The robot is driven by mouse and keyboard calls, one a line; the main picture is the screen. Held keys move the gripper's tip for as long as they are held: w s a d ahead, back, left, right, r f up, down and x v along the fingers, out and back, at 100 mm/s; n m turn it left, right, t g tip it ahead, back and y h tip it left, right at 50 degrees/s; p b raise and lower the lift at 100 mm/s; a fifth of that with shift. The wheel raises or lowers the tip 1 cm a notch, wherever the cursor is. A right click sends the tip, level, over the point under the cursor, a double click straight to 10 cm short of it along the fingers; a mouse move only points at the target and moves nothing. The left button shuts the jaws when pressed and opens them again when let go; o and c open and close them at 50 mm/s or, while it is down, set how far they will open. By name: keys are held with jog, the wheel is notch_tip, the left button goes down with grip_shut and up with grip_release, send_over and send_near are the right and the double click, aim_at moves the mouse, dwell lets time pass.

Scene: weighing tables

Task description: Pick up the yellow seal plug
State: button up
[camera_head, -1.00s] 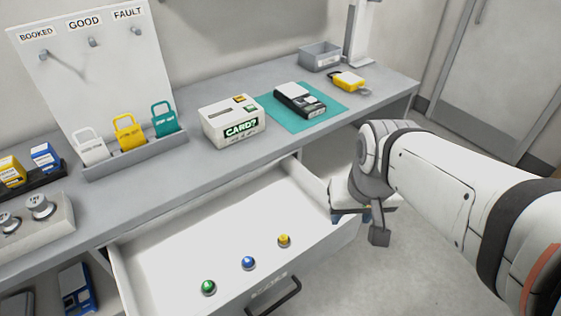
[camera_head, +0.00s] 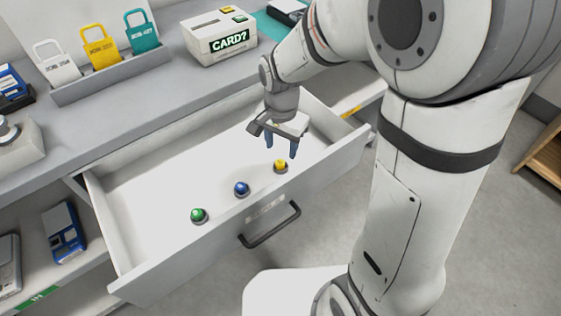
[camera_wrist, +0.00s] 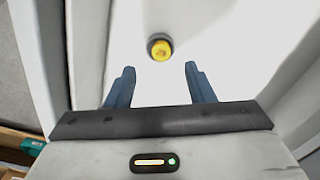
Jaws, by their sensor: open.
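The yellow seal plug (camera_head: 280,165) sits on the white floor of the open drawer (camera_head: 150,190), at the right end of a row of plugs. My gripper (camera_head: 281,152) is over the drawer, pointing down, just above and behind the yellow plug. In the wrist view the yellow plug (camera_wrist: 160,49), with a dark ring around its base, lies beyond the fingertips and roughly centred between them. My gripper (camera_wrist: 158,70) is open with nothing between its blue fingers.
A blue plug (camera_head: 242,188) and a green plug (camera_head: 198,215) stand to the left in the drawer. The drawer's front wall and handle (camera_head: 270,226) are near the plugs. A CARD? box (camera_head: 222,40) and padlock rack (camera_head: 110,77) stand on the counter.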

aim_at(280, 161)
notch_tip(280, 161, down, 5)
jog(key=shift+a+f+b, duration=0.15)
jog(key=shift+b, duration=0.3)
jog(key=shift+c, duration=0.2)
jog(key=c, duration=1)
